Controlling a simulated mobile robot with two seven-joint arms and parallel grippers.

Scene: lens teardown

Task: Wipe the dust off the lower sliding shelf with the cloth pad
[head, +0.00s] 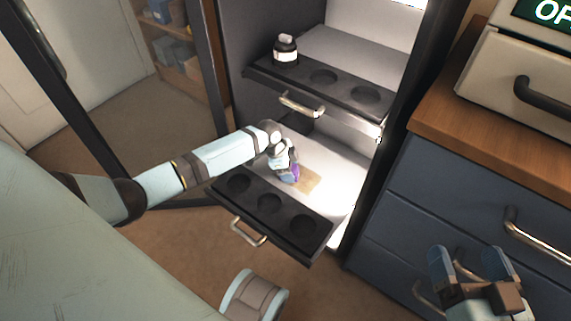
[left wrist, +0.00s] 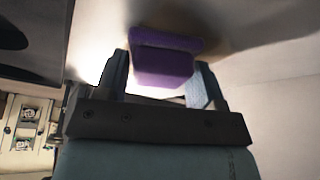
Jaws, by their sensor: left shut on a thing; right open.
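My left gripper (head: 287,174) reaches over the lower sliding shelf (head: 334,178), which is pulled out of the cabinet. It is shut on the purple cloth pad (head: 292,175), low over the white shelf surface. In the left wrist view the pad (left wrist: 163,66) sits between the two fingers of the left gripper (left wrist: 160,85); whether it touches the shelf I cannot tell. A tan dust patch (head: 308,183) lies on the shelf just right of the pad. My right gripper (head: 474,266) is open and empty at the lower right, in front of the blue drawers.
The lower shelf has a black front strip with three round recesses and a handle (head: 248,232). The upper shelf (head: 350,62) above carries a dark bottle (head: 286,50) in its left recess. A blue drawer unit (head: 440,190) with a wooden top stands at right.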

